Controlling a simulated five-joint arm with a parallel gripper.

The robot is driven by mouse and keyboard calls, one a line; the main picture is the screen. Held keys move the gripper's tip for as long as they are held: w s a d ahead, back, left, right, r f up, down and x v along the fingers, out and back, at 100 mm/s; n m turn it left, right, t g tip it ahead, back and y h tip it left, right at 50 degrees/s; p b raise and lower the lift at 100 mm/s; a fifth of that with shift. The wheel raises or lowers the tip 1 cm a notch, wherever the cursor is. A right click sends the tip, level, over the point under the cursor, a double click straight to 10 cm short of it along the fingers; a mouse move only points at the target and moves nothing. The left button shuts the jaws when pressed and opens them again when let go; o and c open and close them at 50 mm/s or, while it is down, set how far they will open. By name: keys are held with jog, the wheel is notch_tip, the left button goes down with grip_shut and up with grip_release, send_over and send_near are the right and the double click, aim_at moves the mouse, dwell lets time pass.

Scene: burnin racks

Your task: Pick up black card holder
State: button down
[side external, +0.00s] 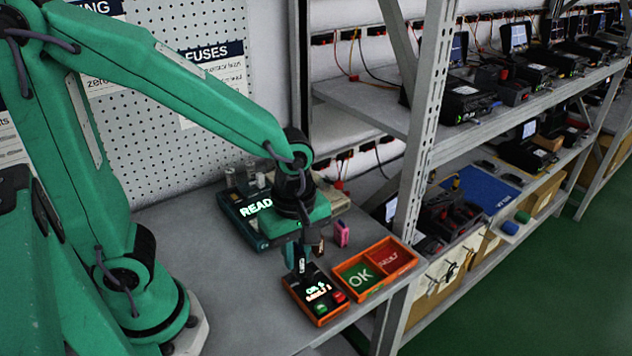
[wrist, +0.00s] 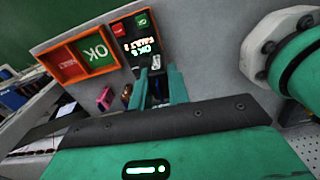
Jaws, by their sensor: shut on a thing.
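My gripper (side external: 302,262) points down over the near end of the workbench, just behind the lit counter box. In the wrist view its teal fingers (wrist: 157,82) are shut on a small dark thing, which fits the black card holder (wrist: 156,88). The fingers hide most of it, so its full shape and whether it touches the bench cannot be told.
The orange-edged counter box (side external: 317,296) sits right beside the fingers. The orange OK/FAULT tray (side external: 352,289) lies to its right. A pink thing (side external: 341,234) stands behind.

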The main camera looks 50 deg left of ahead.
jog(key=shift+s+d+r, duration=0.25)
jog(key=shift+d+r, duration=0.05)
jog(key=shift+d, duration=0.1)
dwell(0.5)
jog(key=shift+w+a, duration=0.55)
jog(key=shift+a, duration=0.1)
jog(key=w+a+r, duration=0.1)
jog(key=w+a, duration=0.2)
jog(key=a, duration=0.5)
jog(key=w+a, duration=0.4)
jog(key=a, duration=0.5)
jog(key=s+a, duration=0.4)
jog(key=a, duration=1.4)
jog(key=shift+s+n, duration=0.2)
jog(key=shift+n, duration=0.2)
jog(key=shift+d+f, duration=0.1)
jog(key=shift+f, duration=0.1)
